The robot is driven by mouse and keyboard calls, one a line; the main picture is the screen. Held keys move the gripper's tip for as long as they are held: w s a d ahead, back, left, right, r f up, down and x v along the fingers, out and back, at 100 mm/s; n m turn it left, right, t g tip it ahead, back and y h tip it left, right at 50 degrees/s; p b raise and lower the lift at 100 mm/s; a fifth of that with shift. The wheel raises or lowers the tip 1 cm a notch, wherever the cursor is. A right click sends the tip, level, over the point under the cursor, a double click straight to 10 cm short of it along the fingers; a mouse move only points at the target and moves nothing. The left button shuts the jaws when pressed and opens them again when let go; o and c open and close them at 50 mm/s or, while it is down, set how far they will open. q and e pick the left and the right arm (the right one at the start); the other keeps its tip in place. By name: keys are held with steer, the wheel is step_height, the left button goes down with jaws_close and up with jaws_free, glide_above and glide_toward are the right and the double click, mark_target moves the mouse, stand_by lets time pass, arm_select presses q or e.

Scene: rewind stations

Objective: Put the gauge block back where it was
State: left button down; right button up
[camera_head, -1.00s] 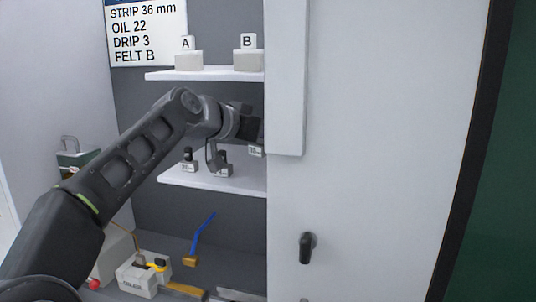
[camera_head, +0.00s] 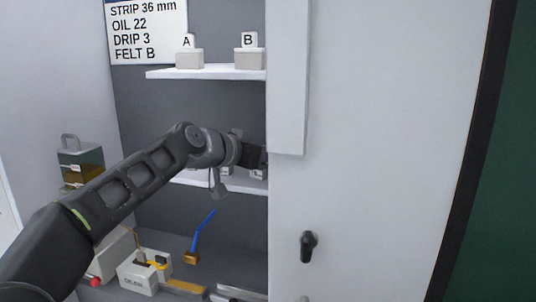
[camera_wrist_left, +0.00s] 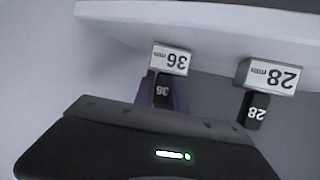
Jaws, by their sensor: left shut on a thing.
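In the left wrist view, a dark gauge block marked 36 (camera_wrist_left: 162,92) is between the fingers of my left gripper (camera_wrist_left: 164,98), which is shut on it. The block is at the white stand labelled 36 mm (camera_wrist_left: 171,60); I cannot tell if it is fully seated. A dark block marked 28 (camera_wrist_left: 256,112) is at the stand labelled 28 mm (camera_wrist_left: 270,76). In the head view, the left gripper (camera_head: 255,158) is by the middle shelf (camera_head: 190,181), its fingertips hidden near the white cabinet panel. My right gripper is not in view.
The white panel (camera_head: 286,90) stands close to the right of the gripper. The upper shelf (camera_head: 200,72) above carries blocks A (camera_head: 187,41) and B (camera_head: 249,40). Below are an oiler box (camera_head: 137,279), a blue-handled brush (camera_head: 203,232) and flat strips.

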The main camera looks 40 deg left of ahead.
arm_select(q)
steer(key=shift+f, duration=0.1)
steer(key=c, duration=1.4)
jaws_free()
steer(key=shift+o, duration=0.2)
steer(key=shift+s, duration=0.25)
steer(key=b+v, duration=0.2)
steer(key=v, duration=0.9)
steer(key=shift+s+r+b, duration=0.25)
steer(key=shift+r+b, duration=0.05)
